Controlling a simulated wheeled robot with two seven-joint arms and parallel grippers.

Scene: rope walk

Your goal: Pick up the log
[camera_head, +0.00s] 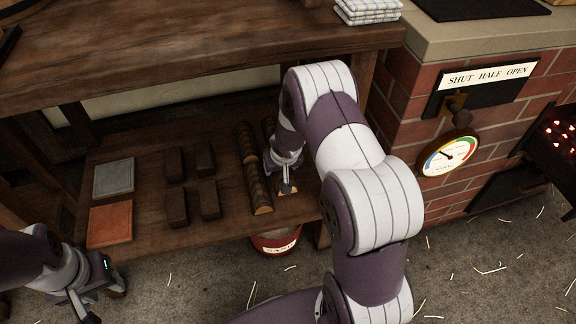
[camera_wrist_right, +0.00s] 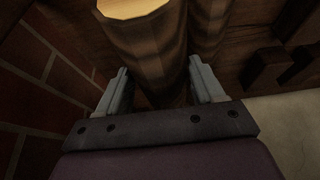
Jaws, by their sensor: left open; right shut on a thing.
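Several short brown logs with pale cut ends lie on the lower shelf of the wooden bench. One log (camera_head: 260,195) lies just left of my right gripper (camera_head: 287,186). My right gripper reaches down to the shelf and is shut on the neighbouring log, which the arm mostly hides in the head view. In the right wrist view that log (camera_wrist_right: 150,40) runs between the two grey fingers, its pale end at the top. A second log shows beside it. My left gripper (camera_head: 97,304) is open at the lower left, away from the logs.
The shelf (camera_head: 150,145) also holds dark blocks (camera_head: 208,200), a grey slab (camera_head: 114,178) and an orange slab (camera_head: 110,223). The bench top (camera_head: 200,50) overhangs it. A brick stove (camera_head: 480,185) with a gauge stands right. A red bucket (camera_head: 275,244) sits below.

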